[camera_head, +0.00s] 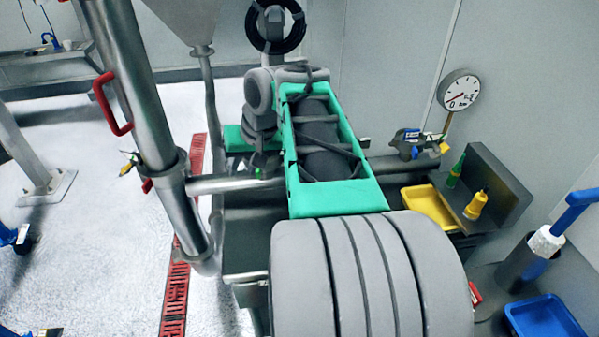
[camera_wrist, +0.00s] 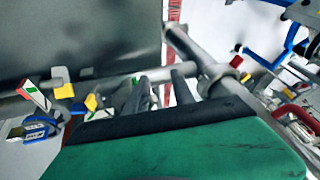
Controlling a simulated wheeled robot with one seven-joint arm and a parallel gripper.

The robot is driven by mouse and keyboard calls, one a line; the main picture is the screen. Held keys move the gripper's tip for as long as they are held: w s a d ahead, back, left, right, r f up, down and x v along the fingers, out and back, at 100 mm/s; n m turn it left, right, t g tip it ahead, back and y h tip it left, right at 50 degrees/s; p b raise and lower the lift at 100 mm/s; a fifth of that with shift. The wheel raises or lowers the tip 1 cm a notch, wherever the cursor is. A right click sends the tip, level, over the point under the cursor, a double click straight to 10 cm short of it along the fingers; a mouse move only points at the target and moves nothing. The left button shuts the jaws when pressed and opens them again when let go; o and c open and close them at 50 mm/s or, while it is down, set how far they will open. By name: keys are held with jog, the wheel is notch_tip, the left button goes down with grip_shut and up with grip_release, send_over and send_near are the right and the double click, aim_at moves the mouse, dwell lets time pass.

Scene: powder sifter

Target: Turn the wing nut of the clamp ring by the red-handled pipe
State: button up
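The upright metal pipe (camera_head: 140,95) with the red handle (camera_head: 112,104) stands left of my arm in the head view. A clamp ring (camera_head: 166,168) goes around the pipe below the handle, where a side pipe joins. A small yellow and dark fitting (camera_head: 128,166) sticks out left of the ring; I cannot tell whether it is the wing nut. In the wrist view the pipe runs diagonally at the right, with its ring (camera_wrist: 218,77) and the red handle (camera_wrist: 295,114). My gripper (camera_wrist: 161,85) shows two dark fingers apart and empty, short of the ring.
A horizontal side pipe (camera_head: 235,184) runs from the upright pipe behind my arm. A gauge (camera_head: 459,91), a yellow tray (camera_head: 432,207) and a blue tray (camera_head: 544,318) are at the right. A red floor grate (camera_head: 174,300) lies below the pipe. The floor left of the pipe is largely clear.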

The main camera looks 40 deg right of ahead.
jog(key=s+d+m, duration=0.1)
jog(key=d, duration=0.4)
jog(key=s+d+f+m+b, duration=0.1)
jog(key=d, duration=0.4)
jog(key=s+d+f+b, duration=0.1)
jog(key=s+d, duration=0.1)
jog(key=d, duration=0.4)
jog(key=shift+d+m+t, duration=0.1)
jog(key=shift+m+t, duration=0.2)
jog(key=shift+m, duration=0.1)
jog(key=x, duration=0.7)
jog(key=shift+w+f, duration=0.15)
jog(key=shift+w, duration=0.1)
grip_shut()
